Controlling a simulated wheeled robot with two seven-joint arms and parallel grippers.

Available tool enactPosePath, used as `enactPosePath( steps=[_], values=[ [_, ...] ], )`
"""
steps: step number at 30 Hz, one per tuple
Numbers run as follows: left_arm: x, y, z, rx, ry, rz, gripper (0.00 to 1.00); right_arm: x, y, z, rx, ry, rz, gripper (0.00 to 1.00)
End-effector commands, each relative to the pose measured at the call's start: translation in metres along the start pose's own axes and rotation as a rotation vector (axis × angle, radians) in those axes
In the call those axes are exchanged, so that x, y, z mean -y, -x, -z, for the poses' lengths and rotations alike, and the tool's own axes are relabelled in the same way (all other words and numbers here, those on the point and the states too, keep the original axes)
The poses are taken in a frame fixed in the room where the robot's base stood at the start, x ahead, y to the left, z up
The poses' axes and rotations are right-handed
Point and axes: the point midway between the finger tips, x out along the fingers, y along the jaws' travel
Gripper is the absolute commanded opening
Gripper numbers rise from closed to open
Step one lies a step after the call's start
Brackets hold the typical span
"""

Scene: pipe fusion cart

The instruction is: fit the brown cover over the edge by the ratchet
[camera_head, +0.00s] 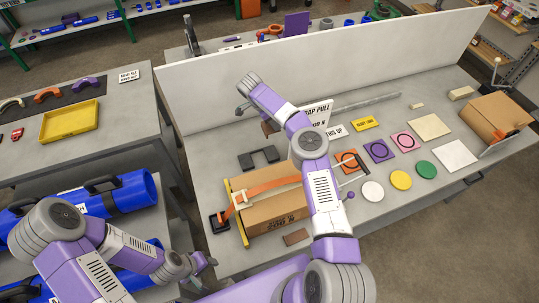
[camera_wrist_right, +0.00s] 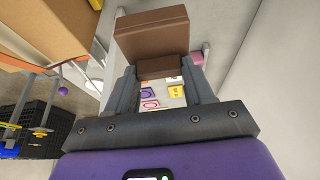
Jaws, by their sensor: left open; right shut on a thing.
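In the head view my right gripper (camera_head: 250,116) is over the back of the table. In the right wrist view its fingers (camera_wrist_right: 158,72) are shut on a brown cover (camera_wrist_right: 152,35), an L-shaped block. A brown piece beside the gripper in the head view (camera_head: 268,127) appears to be this cover. The cardboard box (camera_head: 275,213) has an orange strap (camera_head: 272,186) around it. A second brown piece (camera_head: 297,237) lies in front of the box. My left gripper (camera_head: 205,262) is open and empty, left of the table's front corner.
A black bracket (camera_head: 259,158) lies behind the box. A yellow strip (camera_head: 237,212) runs along its left side. My right arm hides the box's right end. Coloured pads, including a green disc (camera_head: 426,169), and another carton (camera_head: 497,120) lie right. A white panel (camera_head: 330,55) closes the back.

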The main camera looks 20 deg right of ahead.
Motion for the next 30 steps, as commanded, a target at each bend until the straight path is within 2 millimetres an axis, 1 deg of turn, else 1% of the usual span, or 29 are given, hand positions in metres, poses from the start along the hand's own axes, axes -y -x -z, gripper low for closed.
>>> enactPosePath(
  steps=[2, 5, 12, 15, 17, 19, 25, 28, 30],
  values=[
    [0.0, 0.001, 0.0, 0.0, 0.0, 0.0, 0.43, 0.0, -0.004, -0.002, 0.001, 0.001, -0.001, 0.23],
    [-0.001, 0.002, 0.0, -0.001, 0.0, 0.0, 0.43, 0.0, -0.018, -0.008, 0.002, 0.003, -0.003, 0.23],
    [-0.003, 0.007, 0.0, -0.001, 0.0, 0.0, 0.43, -0.001, -0.077, -0.033, 0.003, 0.001, -0.004, 0.23],
    [-0.002, 0.006, 0.0, -0.001, 0.0, 0.0, 0.43, -0.001, -0.1, -0.043, 0.003, 0.0, -0.003, 0.23],
    [-0.002, 0.005, 0.0, -0.001, 0.0, 0.0, 0.43, -0.001, -0.111, -0.048, 0.002, 0.001, -0.002, 0.23],
    [-0.001, 0.003, 0.0, -0.001, 0.0, 0.0, 0.43, 0.0, -0.119, -0.05, 0.001, 0.0, -0.001, 0.23],
    [-0.001, 0.001, 0.0, -0.001, 0.0, 0.0, 0.43, 0.0, -0.13, -0.055, 0.001, 0.001, 0.0, 0.23],
    [0.001, -0.002, 0.001, -0.001, 0.0, 0.0, 0.43, -0.001, -0.142, -0.06, 0.0, 0.0, -0.002, 0.23],
    [0.004, -0.012, 0.001, -0.001, 0.0, 0.0, 0.43, 0.0, -0.154, -0.065, 0.001, 0.001, 0.0, 0.23]
  ],
)
